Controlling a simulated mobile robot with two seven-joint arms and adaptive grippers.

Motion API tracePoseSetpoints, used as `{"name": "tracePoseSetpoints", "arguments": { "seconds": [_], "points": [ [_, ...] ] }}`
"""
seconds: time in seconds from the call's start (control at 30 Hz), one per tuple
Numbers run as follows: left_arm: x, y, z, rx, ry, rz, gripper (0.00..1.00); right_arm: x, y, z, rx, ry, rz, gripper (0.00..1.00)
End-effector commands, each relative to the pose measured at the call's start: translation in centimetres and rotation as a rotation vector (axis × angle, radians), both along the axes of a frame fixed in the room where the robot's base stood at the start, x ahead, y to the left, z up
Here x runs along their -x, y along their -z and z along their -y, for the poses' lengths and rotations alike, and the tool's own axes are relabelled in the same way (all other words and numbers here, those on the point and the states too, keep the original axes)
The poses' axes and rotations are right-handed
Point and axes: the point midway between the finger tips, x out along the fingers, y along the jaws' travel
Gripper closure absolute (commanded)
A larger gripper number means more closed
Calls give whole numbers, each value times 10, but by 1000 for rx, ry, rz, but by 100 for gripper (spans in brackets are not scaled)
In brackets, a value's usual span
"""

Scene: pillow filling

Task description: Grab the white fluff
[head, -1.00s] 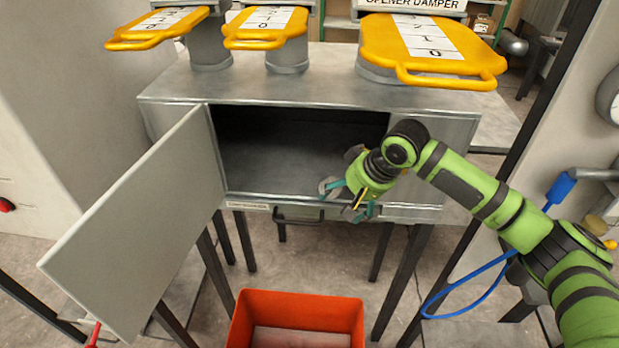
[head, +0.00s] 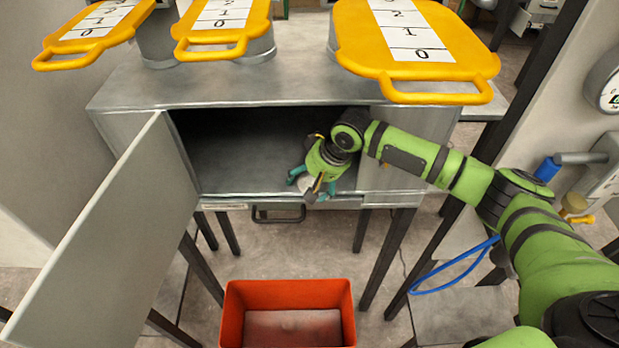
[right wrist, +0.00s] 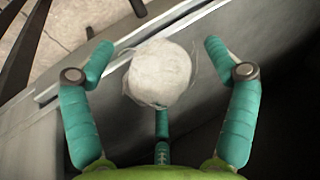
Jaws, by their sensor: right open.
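The white fluff (right wrist: 160,72) is a round, pale, fuzzy ball in the right wrist view, with thin strands around it. It sits between the spread teal fingers of my right gripper (right wrist: 160,80), with gaps on both sides. The lower finger reaches to its near edge; I cannot tell whether it touches. In the head view my right gripper (head: 311,184) is at the front opening of the grey metal cabinet (head: 270,88), near its lower front edge. The fingers largely hide the fluff there. My left gripper is out of view.
The cabinet door (head: 105,235) stands open on the left. An orange-red bin (head: 288,290) is on the floor below the cabinet. Yellow damper handles (head: 415,75) stand on top. A blue hose (head: 455,275) hangs at the right. The cabinet inside looks dark and mostly empty.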

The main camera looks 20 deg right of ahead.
Motion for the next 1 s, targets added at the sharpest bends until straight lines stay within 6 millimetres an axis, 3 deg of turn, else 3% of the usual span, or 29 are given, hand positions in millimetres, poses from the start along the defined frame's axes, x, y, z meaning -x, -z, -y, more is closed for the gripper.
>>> {"name": "tracePoseSetpoints", "arguments": {
  "seconds": [0.2, 0.3, 0.33, 0.77, 1.0],
  "points": [
    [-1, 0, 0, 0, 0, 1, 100, 0, 1, 0, -1, -1, 1, 13],
    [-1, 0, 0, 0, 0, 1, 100, 0, 1, 0, -1, -1, 1, 52],
    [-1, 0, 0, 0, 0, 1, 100, 0, 1, 0, -1, -1, 1, 59],
    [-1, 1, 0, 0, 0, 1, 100, -1, 1, 0, 0, -1, 1, 60],
    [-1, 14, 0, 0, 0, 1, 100, 0, -13, -1, -1, -2, 4, 60]
  ]
}}
